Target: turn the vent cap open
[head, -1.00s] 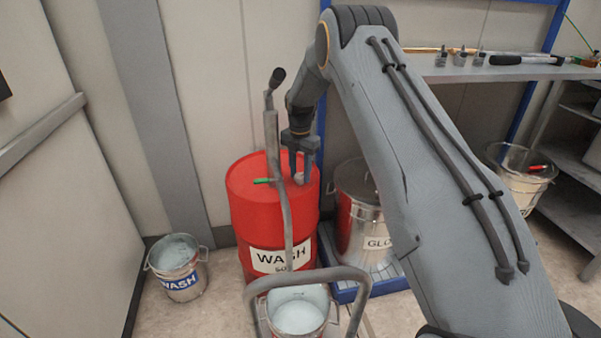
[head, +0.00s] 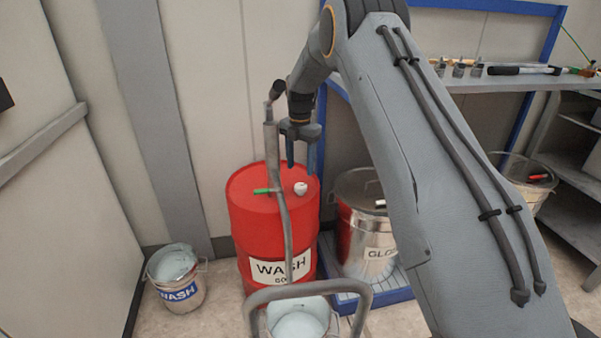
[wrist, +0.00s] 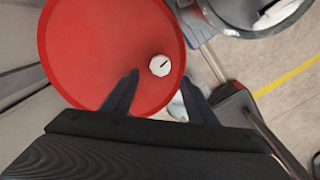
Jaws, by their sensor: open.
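The vent cap (head: 300,188) is a small white round knob on top of the red drum (head: 262,222), which is labelled WASH. In the wrist view the cap (wrist: 159,65) is white and many-sided with a dark line on its face. My gripper (head: 301,168) is open and empty, pointing down above the drum top. The cap lies beyond the fingertips in the wrist view, about midway between them, and neither finger touches it. In the wrist view my gripper (wrist: 158,82) shows both dark fingers spread apart.
A grey pump pipe with a dark handle (head: 273,140) rises in front of the drum, left of my gripper. A green item (head: 263,191) lies by it on the drum top. A metal GLO-labelled bin (head: 366,235) stands right. A WASH bucket (head: 178,275) stands left.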

